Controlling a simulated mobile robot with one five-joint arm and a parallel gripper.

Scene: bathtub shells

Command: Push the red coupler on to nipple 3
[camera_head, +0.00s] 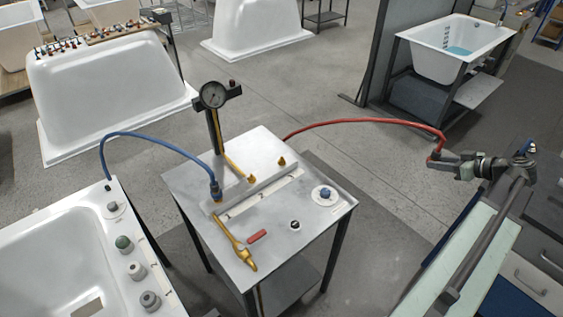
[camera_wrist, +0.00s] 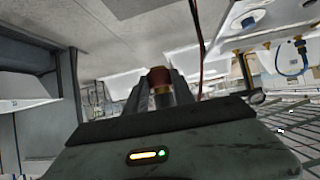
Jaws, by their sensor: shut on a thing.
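My gripper (camera_head: 440,158) is at the right, held out in the air well right of the bench. It is shut on the red coupler (camera_head: 435,156), at the end of the red hose (camera_head: 370,122). In the wrist view the red coupler (camera_wrist: 158,77) sits between the fingers, with a brass part below it. The bench carries a metal rail with brass nipples in a row. The middle nipple (camera_head: 250,179) and the right nipple (camera_head: 281,162) are bare. A blue hose's coupler (camera_head: 216,192) is on the left end. Nipple numbers are too small to read.
A gauge (camera_head: 213,95) on a post stands behind the rail. A bathtub shell (camera_head: 30,255) stands at left. Open floor lies between bench and gripper.

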